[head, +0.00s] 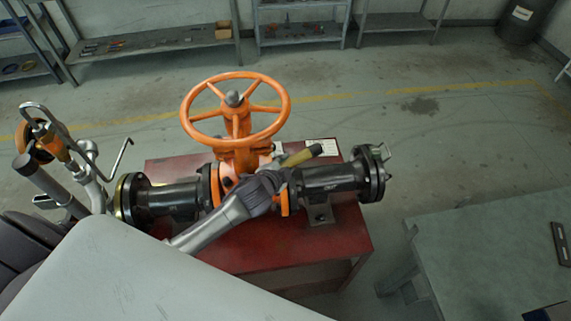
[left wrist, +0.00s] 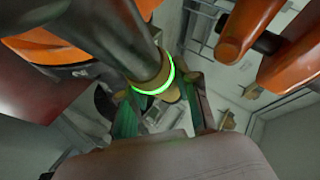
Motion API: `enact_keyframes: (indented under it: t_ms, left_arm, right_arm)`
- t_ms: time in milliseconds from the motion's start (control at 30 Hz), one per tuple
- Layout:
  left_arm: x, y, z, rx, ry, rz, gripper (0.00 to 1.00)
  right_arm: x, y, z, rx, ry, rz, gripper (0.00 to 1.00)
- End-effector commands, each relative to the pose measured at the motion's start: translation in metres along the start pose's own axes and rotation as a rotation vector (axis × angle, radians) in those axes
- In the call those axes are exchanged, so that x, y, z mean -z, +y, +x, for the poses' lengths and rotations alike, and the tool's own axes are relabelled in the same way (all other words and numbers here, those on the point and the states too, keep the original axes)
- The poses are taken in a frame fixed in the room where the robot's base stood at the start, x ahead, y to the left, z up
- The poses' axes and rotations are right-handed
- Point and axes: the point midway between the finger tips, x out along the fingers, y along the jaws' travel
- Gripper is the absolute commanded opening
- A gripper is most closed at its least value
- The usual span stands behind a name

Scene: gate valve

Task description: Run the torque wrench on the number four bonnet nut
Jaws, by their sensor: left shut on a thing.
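The gate valve has an orange handwheel (head: 236,110) and an orange body (head: 240,158) between dark pipe stubs. My left gripper (head: 277,180) is at the right side of the valve body, over the right pipe stub. It is shut on the torque wrench (head: 300,157), whose olive handle with a dark end sticks out up and to the right. In the left wrist view the wrench's dark shaft and brass collar with a lit green ring (left wrist: 157,85) pass between the fingers (left wrist: 162,112). The wrench's head and the number four bonnet nut cannot be made out. My right gripper is not in view.
The valve stands on a red bench (head: 290,250). Flanges (head: 368,174) close the pipe ends. A hooked metal rod and orange-and-silver fittings (head: 62,150) stand at the left. A grey-green table (head: 480,250) is at the lower right. Shelves (head: 150,42) line the back; the floor between is clear.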

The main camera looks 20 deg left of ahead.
Motion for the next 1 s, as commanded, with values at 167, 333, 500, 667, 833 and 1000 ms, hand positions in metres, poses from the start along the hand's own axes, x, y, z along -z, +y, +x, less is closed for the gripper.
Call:
enact_keyframes:
  t_ms: [167, 333, 500, 667, 833, 1000]
  left_arm:
    - [-0.0028, -0.0031, 0.0006, 0.005, -0.007, 0.003, 0.00]
    - [-0.0020, -0.0035, 0.0011, 0.005, -0.006, 0.002, 0.00]
    - [-0.0022, -0.0030, 0.0016, 0.006, -0.005, 0.002, 0.00]
    - [-0.0018, -0.0025, 0.0014, 0.005, -0.004, 0.002, 0.00]
    - [-0.0007, -0.0021, 0.0007, 0.003, -0.004, 0.001, 0.00]
    - [0.0004, -0.0012, 0.0003, 0.002, -0.004, 0.001, 0.00]
  right_arm:
    - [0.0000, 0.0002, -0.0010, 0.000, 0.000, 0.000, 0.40]
    - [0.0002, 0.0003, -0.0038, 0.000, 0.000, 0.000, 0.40]
    - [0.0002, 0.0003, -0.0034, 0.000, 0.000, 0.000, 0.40]
    - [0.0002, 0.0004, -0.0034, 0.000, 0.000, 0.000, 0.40]
    - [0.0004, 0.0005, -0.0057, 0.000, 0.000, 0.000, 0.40]
    - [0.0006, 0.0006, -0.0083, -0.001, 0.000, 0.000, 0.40]
